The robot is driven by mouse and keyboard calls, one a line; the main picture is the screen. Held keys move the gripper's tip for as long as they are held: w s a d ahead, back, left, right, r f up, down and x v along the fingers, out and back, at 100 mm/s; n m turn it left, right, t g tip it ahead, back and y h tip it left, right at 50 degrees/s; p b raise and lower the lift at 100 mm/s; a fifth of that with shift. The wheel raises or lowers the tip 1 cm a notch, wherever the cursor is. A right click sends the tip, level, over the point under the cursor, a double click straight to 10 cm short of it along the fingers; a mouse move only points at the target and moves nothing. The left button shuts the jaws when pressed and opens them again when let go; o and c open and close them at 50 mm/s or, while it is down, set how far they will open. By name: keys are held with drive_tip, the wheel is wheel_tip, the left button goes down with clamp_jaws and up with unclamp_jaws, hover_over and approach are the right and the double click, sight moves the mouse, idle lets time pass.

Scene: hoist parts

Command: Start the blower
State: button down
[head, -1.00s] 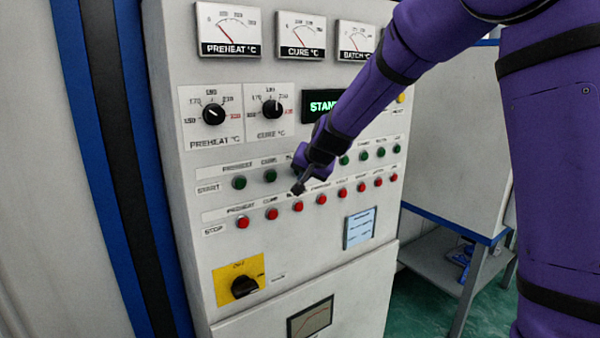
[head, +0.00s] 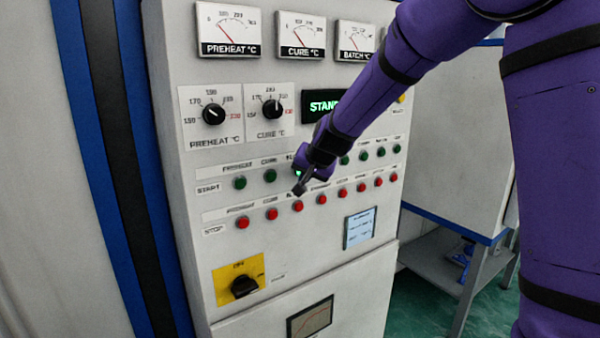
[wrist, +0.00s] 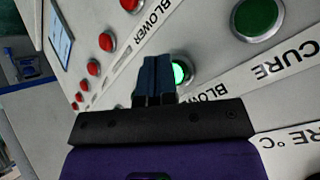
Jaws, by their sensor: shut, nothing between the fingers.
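The control panel (head: 175,110) carries a row of green START buttons above a row of red STOP buttons. The blower START button (wrist: 180,73) is lit bright green in the wrist view. It also shows as a lit spot in the head view (head: 298,173), partly hidden by my gripper. My gripper (head: 299,191) is shut and empty, with its fingers (wrist: 153,70) close beside the lit button; I cannot tell whether they touch it. The red blower STOP button (head: 298,207) is just below the gripper. The display (head: 322,106) reads "STAN", the rest hidden by my arm.
The cure START button (head: 270,175) is left of the blower one. Temperature knobs (head: 213,114) and gauges (head: 228,30) are above. A grey bench (head: 440,262) stands at the right.

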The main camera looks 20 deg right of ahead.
drive_tip(key=shift+s+d, duration=0.15)
drive_tip(key=shift+s, duration=0.3)
drive_tip(key=shift+s+d, duration=0.25)
drive_tip(key=shift+s, duration=0.55)
drive_tip(key=shift+s+d, duration=0.25)
drive_tip(key=shift+s, duration=0.55)
drive_tip(key=shift+s+d, duration=0.25)
drive_tip(key=shift+s, duration=0.55)
